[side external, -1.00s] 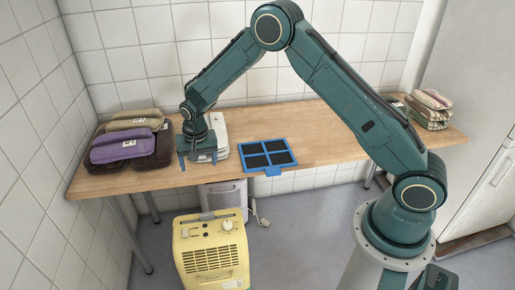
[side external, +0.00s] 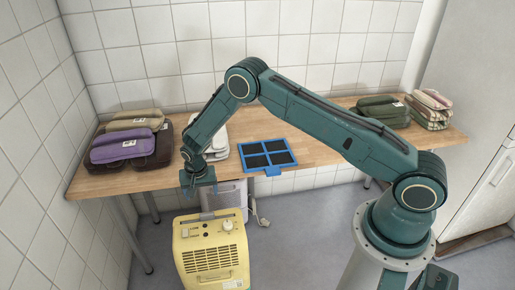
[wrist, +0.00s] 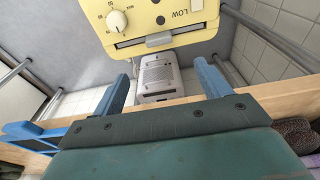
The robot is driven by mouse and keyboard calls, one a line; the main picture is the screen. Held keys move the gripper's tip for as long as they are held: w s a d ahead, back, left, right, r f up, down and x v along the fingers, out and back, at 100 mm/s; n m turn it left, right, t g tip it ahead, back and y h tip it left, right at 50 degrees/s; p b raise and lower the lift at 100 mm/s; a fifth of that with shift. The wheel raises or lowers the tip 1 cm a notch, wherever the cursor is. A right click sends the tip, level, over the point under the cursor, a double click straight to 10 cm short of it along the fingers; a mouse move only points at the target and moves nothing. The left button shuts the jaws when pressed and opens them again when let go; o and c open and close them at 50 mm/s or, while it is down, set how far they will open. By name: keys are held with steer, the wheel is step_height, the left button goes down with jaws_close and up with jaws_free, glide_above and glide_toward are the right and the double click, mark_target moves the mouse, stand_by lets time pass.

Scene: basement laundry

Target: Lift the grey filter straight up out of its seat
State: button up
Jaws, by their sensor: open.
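The grey filter (side external: 208,214) shows as a narrow grey strip in the top of the yellow machine (side external: 212,260). Most of it is hidden inside the machine. In the wrist view the grey filter (wrist: 158,44) is a long strip across the yellow casing (wrist: 165,13), beyond my fingertips. My gripper (side external: 199,191) is off the table's front edge, above and slightly behind the strip, apart from it. In the wrist view my gripper (wrist: 162,80) has its two blue fingers spread wide, with nothing held between them.
A pale grey unit (wrist: 160,78) stands behind the yellow machine. The wooden table (side external: 320,150) has its front edge close to my gripper. On it lie a blue-framed filter with black panels (side external: 267,155), a purple bag (side external: 125,147) and folded cloths (side external: 430,110).

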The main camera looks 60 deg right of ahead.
glide_above(207, 214)
step_height(207, 214, down, 8)
steer(key=shift+a+r, duration=0.25)
steer(key=shift+a, duration=0.05)
steer(key=shift+f, duration=0.1)
steer(key=shift+d+f, duration=0.15)
steer(key=shift+f, duration=1.1)
steer(key=shift+d+f, duration=0.1)
steer(key=shift+f, duration=1.15)
steer(key=c, duration=1.2)
steer(key=shift+r, duration=0.15)
